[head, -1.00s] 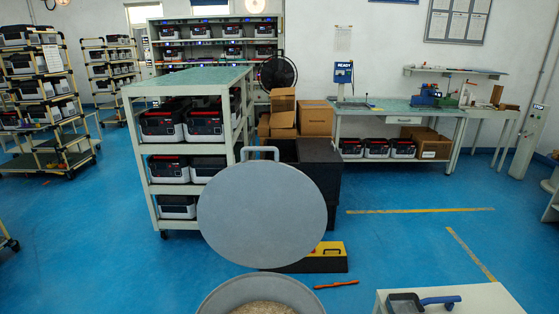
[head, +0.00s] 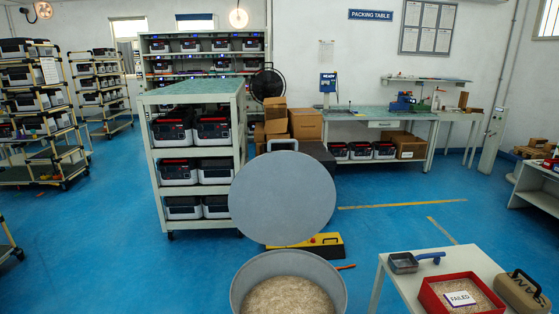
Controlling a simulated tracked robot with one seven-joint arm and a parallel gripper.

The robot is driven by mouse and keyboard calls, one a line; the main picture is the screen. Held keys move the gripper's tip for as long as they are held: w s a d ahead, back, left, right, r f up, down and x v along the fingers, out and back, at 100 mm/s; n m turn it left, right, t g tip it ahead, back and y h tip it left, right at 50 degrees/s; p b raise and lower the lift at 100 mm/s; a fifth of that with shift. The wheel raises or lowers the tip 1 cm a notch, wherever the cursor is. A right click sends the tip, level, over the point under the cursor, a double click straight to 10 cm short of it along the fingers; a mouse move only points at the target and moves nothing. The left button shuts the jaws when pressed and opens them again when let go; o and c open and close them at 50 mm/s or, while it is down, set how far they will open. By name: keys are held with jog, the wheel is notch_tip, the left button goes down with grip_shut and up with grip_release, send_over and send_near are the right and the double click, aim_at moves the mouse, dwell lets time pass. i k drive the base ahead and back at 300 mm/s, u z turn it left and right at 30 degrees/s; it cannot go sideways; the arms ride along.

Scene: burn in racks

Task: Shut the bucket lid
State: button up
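In the head view the round grey bucket lid (head: 282,198) stands raised, its flat face toward me, with a loop handle (head: 282,145) at its top edge. Below it is the round grey bucket (head: 240,288), open, with pale grainy material (head: 292,297) inside. The lid's lower edge is just behind the bucket's far rim; the hinge itself cannot be made out. My gripper is not in view.
A yellow and black box (head: 325,241) lies behind the lid. A wheeled rack (head: 160,200) stands behind left. Blue floor (head: 90,260) is clear at left.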

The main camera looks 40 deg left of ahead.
aim_at(280, 198)
jog(key=k, duration=0.6)
jog(key=u, duration=1.25)
jog(key=i, duration=1.15)
jog(key=z, duration=2.5)
